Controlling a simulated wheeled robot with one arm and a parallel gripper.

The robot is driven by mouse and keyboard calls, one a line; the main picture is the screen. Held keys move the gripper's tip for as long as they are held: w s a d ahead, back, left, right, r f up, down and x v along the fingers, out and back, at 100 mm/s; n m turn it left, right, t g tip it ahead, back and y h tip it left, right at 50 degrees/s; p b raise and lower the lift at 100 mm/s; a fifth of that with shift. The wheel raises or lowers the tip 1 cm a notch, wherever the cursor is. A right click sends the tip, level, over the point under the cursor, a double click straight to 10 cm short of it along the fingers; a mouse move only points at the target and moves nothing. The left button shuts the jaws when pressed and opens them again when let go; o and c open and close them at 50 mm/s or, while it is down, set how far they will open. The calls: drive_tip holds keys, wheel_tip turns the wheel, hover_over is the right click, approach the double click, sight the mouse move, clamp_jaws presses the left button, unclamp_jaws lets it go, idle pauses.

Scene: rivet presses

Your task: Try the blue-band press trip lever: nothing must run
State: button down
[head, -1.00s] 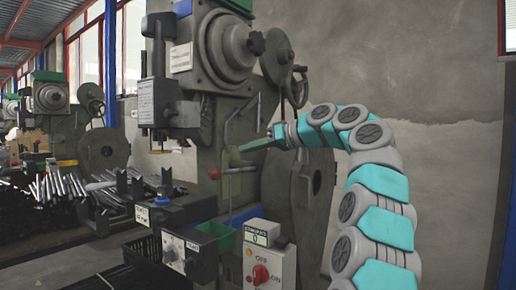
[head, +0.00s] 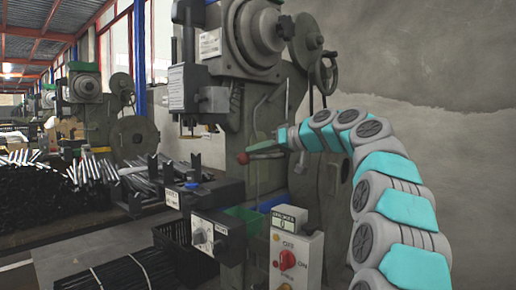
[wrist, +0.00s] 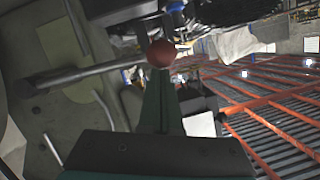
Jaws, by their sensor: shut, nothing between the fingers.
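The trip lever is a grey rod ending in a red ball knob (head: 243,158) on the front of the grey press (head: 262,105). My gripper (head: 252,150) is shut and empty, its fingertips just above and right of the knob in the head view. In the wrist view the red knob (wrist: 161,53) sits right at the ends of the closed green fingers (wrist: 160,92); whether they touch cannot be told. A switch box (head: 300,262) has a red knob with OFF and ON marks, and a strokes display (head: 288,219) reading 0. No blue band shows on the press now.
A flywheel and handwheel (head: 325,72) stand to the right. Racks of metal rods (head: 30,180) and more presses (head: 90,100) are at left.

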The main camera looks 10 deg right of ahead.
wheel_tip(320, 180, down, 9)
drive_tip(key=n+t+h+b, duration=0.1)
drive_tip(key=n+b, duration=0.2)
drive_tip(key=b, duration=1)
drive_tip(key=shift+r+n+h+b, duration=0.15)
drive_tip(key=shift+n+h+b, duration=0.15)
drive_tip(key=shift+b, duration=0.05)
